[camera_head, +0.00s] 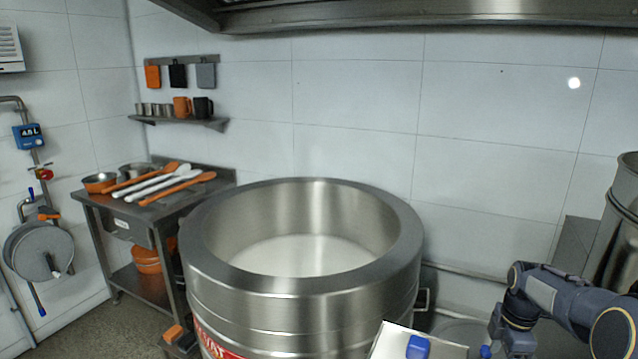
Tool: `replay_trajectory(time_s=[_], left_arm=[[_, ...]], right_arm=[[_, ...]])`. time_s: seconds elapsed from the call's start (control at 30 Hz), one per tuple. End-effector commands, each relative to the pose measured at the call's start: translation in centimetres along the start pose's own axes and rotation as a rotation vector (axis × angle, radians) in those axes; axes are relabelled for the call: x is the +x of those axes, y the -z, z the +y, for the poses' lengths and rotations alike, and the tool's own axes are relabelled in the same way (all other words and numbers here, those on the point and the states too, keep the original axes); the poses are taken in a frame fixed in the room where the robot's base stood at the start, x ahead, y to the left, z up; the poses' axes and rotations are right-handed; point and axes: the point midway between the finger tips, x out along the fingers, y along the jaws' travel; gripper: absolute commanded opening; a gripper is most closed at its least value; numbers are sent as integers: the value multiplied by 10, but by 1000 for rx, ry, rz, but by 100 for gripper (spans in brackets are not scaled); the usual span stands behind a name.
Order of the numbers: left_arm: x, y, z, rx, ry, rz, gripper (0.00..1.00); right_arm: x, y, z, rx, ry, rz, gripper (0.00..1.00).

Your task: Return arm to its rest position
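My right arm (560,297) shows in the head view at the lower right. It comes in from the right edge, bends at an elbow and points down to the bottom edge. Its gripper fingers are not visible; the lower end of the arm is cut off by the picture edge. My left arm and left gripper are not in view. The large round steel vessel (312,287) stands in the middle with an open top and a pale white content (300,256) inside. The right arm is to the right of the vessel, apart from its rim.
A light panel with a blue part (418,347) is at the bottom, between vessel and arm. Another steel vessel (622,215) stands at the right edge. A steel table (150,200) with orange and white utensils is at left. A hose reel (38,250) hangs on the left wall.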

Motion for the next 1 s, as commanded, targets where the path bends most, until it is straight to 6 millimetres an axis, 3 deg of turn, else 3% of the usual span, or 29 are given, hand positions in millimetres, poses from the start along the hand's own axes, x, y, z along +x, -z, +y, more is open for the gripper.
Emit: replay_trajectory(time_s=[0.27,0.47,0.57,0.73,0.9,1.0], left_arm=[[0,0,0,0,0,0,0],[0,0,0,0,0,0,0],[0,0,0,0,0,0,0],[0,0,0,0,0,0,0],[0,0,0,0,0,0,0],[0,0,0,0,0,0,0]], right_arm=[[-33,19,-28,179,-49,65,52],[-66,43,-67,398,-91,154,52],[-84,61,-98,544,-110,220,52],[-108,98,-171,861,-118,365,52],[-104,133,-247,1182,-80,506,52],[-95,146,-277,1319,-52,562,52]])
